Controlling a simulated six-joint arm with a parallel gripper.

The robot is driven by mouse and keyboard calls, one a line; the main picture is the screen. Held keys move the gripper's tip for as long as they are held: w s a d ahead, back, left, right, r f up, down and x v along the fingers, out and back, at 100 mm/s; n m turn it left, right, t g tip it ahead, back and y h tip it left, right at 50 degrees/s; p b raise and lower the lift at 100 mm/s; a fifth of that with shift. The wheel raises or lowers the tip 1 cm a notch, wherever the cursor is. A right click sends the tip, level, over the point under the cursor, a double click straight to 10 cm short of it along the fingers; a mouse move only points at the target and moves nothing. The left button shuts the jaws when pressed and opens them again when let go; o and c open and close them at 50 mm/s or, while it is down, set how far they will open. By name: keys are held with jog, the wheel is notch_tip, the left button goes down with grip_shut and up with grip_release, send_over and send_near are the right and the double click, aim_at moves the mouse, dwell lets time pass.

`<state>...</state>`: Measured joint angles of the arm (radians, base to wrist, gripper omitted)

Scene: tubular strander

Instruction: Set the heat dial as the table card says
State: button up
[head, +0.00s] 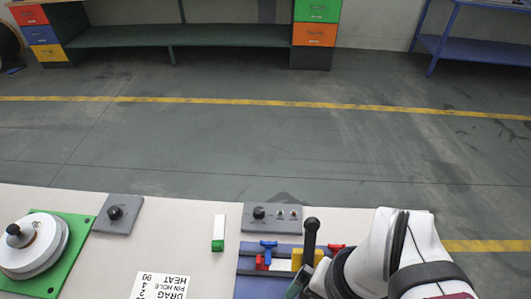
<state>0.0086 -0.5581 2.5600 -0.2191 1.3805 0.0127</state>
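A card (163,287) lies upside down to me at the table's front, cut by the lower picture edge. It reads DRAG, PIN HOLE and HEAT, with 90 beside HEAT. Two dark knobs show: one (114,212) on a plain grey plate at left, one (259,212) on a grey panel with two small fittings. I cannot tell which is the heat dial, nor read their settings. My white and black arm comes in at lower right. My gripper (299,284) seems to be the dark end by the blue tray, apart from both knobs; its fingers are unclear.
A green plate (80,245) with a white spool is at far left. A white and green block (218,233) stands mid-table. A blue tray (245,284) holds blue, red and yellow parts. A black upright handle (311,238) rises beside my arm.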

dwell(0.3)
jog(key=shift+c, duration=0.7)
jog(key=w+n, duration=0.1)
jog(key=w, duration=0.1)
jog(key=w+r+n, duration=0.1)
jog(key=w, duration=0.2)
jog(key=w+a+r+n, duration=0.1)
jog(key=w+n, duration=0.1)
jog(key=shift+w+r, duration=0.25)
jog(key=shift+w, duration=0.05)
jog(key=c, duration=0.4)
jog(key=n+h, duration=0.2)
jog(key=n, duration=1.1)
send_over(259, 210)
notch_tip(259, 210, down, 7)
notch_tip(259, 210, down, 14)
jog(key=shift+r, duration=0.1)
jog(key=shift+f, duration=0.55)
